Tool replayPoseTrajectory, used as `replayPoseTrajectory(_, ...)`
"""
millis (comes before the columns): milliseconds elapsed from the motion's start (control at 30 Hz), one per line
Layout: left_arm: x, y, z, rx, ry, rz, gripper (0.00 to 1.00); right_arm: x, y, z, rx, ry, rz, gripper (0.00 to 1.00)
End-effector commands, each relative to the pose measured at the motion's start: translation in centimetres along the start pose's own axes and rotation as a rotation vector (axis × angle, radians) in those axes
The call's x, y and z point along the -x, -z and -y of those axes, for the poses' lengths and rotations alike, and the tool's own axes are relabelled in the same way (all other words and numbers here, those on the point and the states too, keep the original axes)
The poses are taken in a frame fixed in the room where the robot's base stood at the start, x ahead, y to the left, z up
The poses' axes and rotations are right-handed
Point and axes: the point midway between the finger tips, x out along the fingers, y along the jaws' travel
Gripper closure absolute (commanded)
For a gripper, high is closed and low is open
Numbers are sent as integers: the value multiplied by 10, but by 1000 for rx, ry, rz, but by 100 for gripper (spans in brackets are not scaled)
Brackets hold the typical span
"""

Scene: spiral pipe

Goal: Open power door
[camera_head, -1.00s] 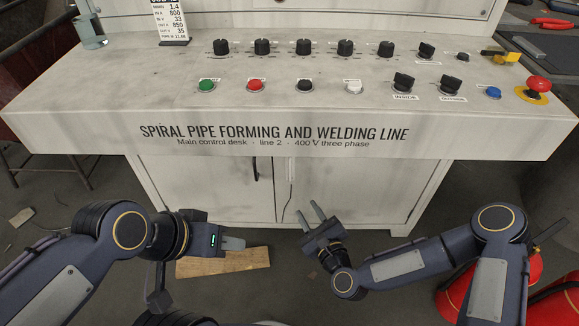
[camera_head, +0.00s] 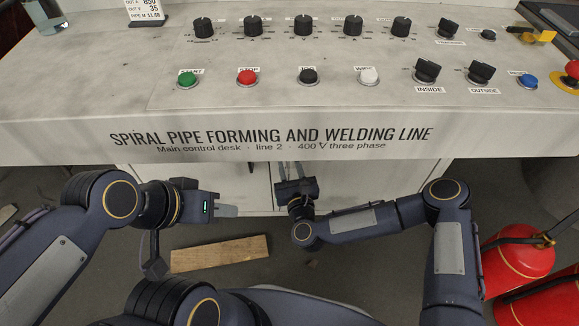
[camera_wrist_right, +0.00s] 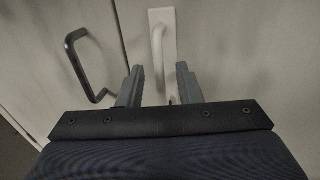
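The cabinet under the control desk has two pale doors, the left door (camera_wrist_right: 30,70) and the right door (camera_wrist_right: 240,60), with a seam between them. A white handle (camera_wrist_right: 157,45) on a white plate is fixed on the right door, near the seam. A black bar handle (camera_wrist_right: 72,62) is on the left door. My right gripper (camera_wrist_right: 160,85) is open, its fingers on either side of the white handle's lower part; contact cannot be told. It also shows in the head view (camera_head: 290,170), below the desk edge. My left gripper (camera_head: 226,204) is side-on before the cabinet, apart from the doors.
The desk front (camera_head: 300,135) overhangs the doors, above both grippers. A wooden board (camera_head: 220,253) lies on the floor. Red extinguishers (camera_head: 520,258) stand at the right. The desk top carries several knobs and buttons, including a green button (camera_head: 187,79).

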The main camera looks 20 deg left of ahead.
Motion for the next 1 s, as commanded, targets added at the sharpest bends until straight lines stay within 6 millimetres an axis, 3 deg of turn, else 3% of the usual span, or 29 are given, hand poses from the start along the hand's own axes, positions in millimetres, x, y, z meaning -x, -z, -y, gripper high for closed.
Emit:
replayPoseTrajectory(300,0,0,0,0,0,0,64,-4,-1,0,0,-1,0,68)
replayPoseTrajectory(567,0,0,0,0,0,0,64,-4,0,0,0,-1,0,100)
replayPoseTrajectory(1000,-2,-1,1,0,0,0,64,0,1,5,0,-6,-2,100)
